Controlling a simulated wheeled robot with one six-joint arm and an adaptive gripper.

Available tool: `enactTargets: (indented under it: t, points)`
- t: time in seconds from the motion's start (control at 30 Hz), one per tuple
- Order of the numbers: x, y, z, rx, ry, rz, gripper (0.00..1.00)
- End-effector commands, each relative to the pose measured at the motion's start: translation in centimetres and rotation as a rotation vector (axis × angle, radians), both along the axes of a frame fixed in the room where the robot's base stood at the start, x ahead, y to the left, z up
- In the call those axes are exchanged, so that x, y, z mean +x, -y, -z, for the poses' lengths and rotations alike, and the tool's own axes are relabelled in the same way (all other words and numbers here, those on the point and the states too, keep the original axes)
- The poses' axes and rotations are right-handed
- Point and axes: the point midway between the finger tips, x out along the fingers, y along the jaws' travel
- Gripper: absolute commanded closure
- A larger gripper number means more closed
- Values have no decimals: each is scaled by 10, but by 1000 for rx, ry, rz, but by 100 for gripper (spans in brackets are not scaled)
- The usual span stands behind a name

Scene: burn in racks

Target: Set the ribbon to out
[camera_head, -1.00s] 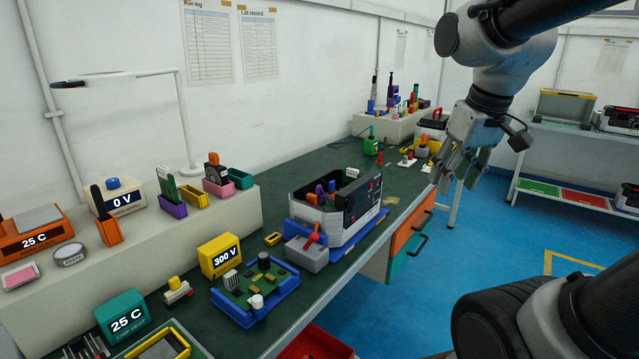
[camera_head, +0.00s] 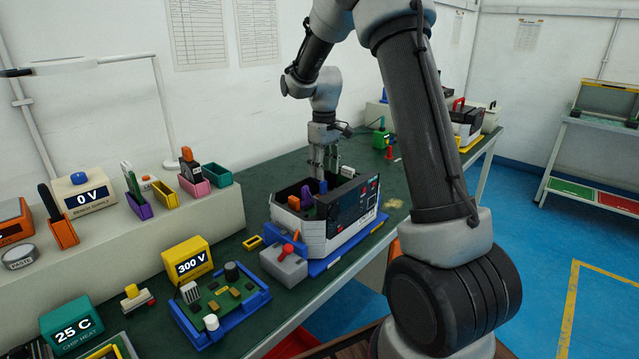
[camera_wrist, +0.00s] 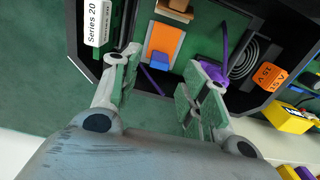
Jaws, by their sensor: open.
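The open white and dark instrument case (camera_head: 312,230) stands on the green bench, with its screened front panel facing right. A purple part (camera_head: 308,190), which may be the ribbon, is inside it. In the wrist view a purple piece (camera_wrist: 212,72) lies beside the right finger, and a thin purple strip (camera_wrist: 152,82) runs between the fingers. I cannot tell whether they are joined. An orange part (camera_wrist: 165,44) sits on the case floor. My gripper (camera_head: 322,168) is open, pointing down over the case; in the wrist view nothing is held between its fingers (camera_wrist: 165,75).
A circuit board in a blue tray (camera_head: 222,300) and a yellow 300 V box (camera_head: 187,260) are to the left. A loose yellow block (camera_head: 252,243) lies nearby. The bench behind the case is partly clear.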

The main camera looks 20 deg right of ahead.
Motion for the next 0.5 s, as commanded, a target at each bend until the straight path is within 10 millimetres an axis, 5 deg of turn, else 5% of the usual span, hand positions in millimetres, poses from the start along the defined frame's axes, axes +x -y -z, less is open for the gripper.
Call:
enactTargets:
  t: [0.2,0.5]
  points:
    - [-1,0,38,0,-4,1,55]
    - [-1,0,55,0,0,1,55]
